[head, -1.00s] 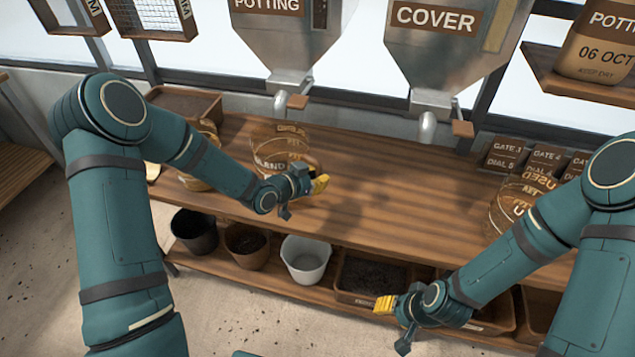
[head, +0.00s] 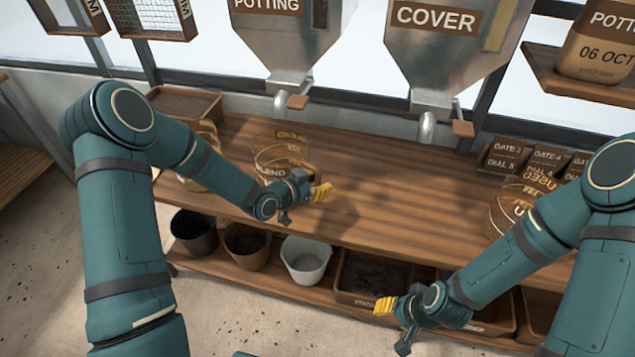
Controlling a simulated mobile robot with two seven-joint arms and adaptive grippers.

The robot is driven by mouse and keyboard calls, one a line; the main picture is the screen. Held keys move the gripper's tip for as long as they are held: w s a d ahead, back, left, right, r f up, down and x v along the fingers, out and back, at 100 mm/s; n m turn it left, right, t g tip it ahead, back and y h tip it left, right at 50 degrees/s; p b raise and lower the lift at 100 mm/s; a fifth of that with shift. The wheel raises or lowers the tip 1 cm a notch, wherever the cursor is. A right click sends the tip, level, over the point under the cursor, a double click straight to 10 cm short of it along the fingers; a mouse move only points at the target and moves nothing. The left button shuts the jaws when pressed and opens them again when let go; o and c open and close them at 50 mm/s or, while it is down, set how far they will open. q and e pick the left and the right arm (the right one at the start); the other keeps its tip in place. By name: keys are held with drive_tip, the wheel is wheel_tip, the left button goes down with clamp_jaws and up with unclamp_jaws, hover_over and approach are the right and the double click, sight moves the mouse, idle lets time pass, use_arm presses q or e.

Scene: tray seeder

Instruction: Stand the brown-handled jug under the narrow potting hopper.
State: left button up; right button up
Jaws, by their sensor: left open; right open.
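A clear jug with brown lettering (head: 272,152) stands upright on the bench, left of centre and a little below the spout of the potting hopper (head: 292,45). A brown part, possibly its handle, shows at its right side beside my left gripper. My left gripper (head: 320,192) is open, in front of the jug's lower right side; I cannot tell whether it touches. Another lettered clear jug (head: 508,205) stands at the right, partly behind my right arm; its handle is not visible. My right gripper (head: 384,306) is open and empty in front of the lower shelf.
The cover hopper (head: 445,50) hangs to the right. A further vessel (head: 203,130) is mostly hidden behind my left arm. A soil tray (head: 185,103) is at the back left. The middle of the bench (head: 400,190) is clear. Pots, including a white one (head: 306,262), stand on the lower shelf.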

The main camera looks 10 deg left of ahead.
use_arm(q)
drive_tip(key=v, duration=1.1)
drive_tip(key=s+d+f+n+g+y, duration=0.1)
drive_tip(key=s+d+f+n+g, duration=0.3)
drive_tip(key=s+f, duration=0.3)
drive_tip(key=s+d+f+n+g+y, duration=0.2)
drive_tip(key=s+d+f+n+g, duration=0.2)
drive_tip(key=s+f, duration=0.4)
drive_tip(key=shift+s+d+n+g+y+p, duration=0.3)
drive_tip(key=shift+s+d+n+g+p, duration=0.1)
drive_tip(key=shift+s+d+g, duration=0.45)
